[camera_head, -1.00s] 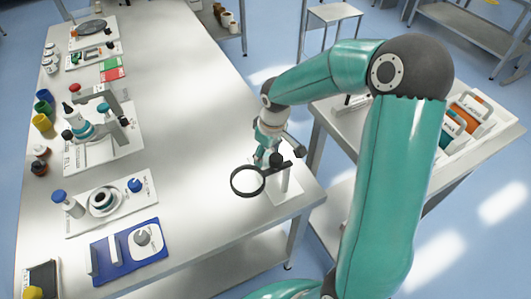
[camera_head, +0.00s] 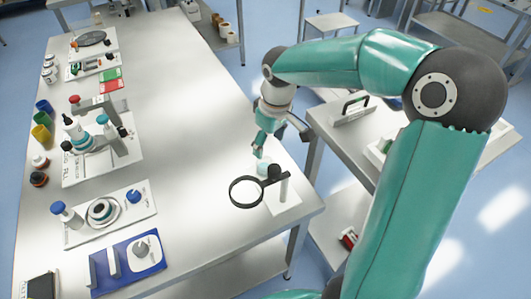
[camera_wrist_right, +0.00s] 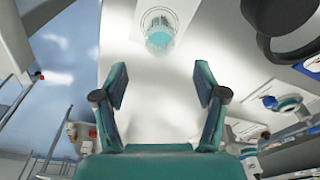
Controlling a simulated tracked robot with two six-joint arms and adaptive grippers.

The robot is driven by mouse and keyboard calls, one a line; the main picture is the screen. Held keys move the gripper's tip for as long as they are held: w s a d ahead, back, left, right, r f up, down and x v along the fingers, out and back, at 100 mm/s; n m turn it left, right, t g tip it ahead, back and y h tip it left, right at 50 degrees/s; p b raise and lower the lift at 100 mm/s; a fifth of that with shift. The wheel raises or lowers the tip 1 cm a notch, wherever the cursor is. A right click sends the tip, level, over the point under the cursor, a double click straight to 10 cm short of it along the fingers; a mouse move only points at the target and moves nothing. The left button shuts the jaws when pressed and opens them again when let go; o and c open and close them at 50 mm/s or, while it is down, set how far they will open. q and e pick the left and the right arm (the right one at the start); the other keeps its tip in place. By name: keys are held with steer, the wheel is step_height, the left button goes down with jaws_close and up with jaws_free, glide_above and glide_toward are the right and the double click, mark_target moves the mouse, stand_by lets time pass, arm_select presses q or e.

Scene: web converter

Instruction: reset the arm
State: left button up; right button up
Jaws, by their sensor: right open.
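My right gripper (camera_head: 270,148) is open and empty above the right edge of the long white table (camera_head: 185,120), behind the magnifier (camera_head: 247,192) with its black ring on a white base. In the right wrist view, the open fingers (camera_wrist_right: 160,88) have only bare table between them. A small cup-like thing with light blue contents (camera_wrist_right: 160,38) stands beyond the fingertips, apart from them; it also shows below the gripper in the head view (camera_head: 264,168). My right arm reaches in from the right and bends over the table. My left gripper is not in view.
Along the table's left side stand a blue tray (camera_head: 105,277), a white board with a bottle (camera_head: 85,228), a press-like device (camera_head: 102,112), coloured cups (camera_head: 40,133) and red and green cards (camera_head: 111,80). A side table (camera_head: 345,150) stands at right. The table's middle is clear.

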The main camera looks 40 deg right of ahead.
step_height(320, 180, up, 2)
steer(key=shift+s+r, duration=0.1)
steer(key=shift+r, duration=0.05)
stand_by(0.5)
